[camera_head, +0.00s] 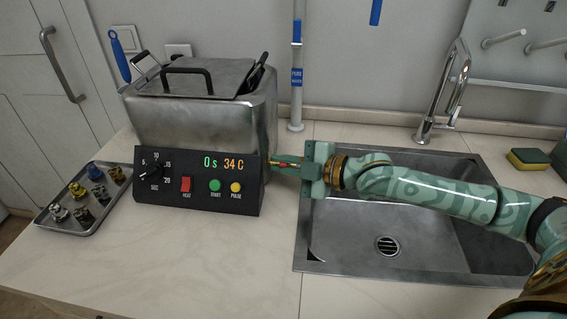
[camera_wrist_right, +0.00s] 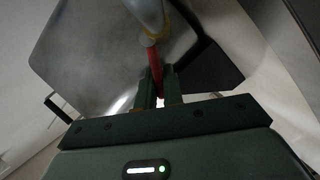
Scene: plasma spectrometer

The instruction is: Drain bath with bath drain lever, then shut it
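The bath is a grey metal tank (camera_head: 205,115) with a lidded top and a black control panel (camera_head: 200,180) reading 0 s and 34 C. The bath drain lever is a red handle (camera_wrist_right: 154,65) on a pale pipe fitting (camera_wrist_right: 147,18) at the bath's right side. My right gripper (camera_head: 285,164) reaches in from the right beside the panel. In the right wrist view its fingers (camera_wrist_right: 159,82) stand close on both sides of the lever, with little gap. In the head view the fingers mostly hide the lever. My left gripper is not in view.
A steel sink (camera_head: 350,235) with a drain and a tall faucet (camera_head: 449,90) lies under my right arm. A pole (camera_head: 297,50) stands behind. A tray (camera_head: 92,222) of small fittings lies at left. The front counter is clear. A sponge (camera_head: 528,160) is at far right.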

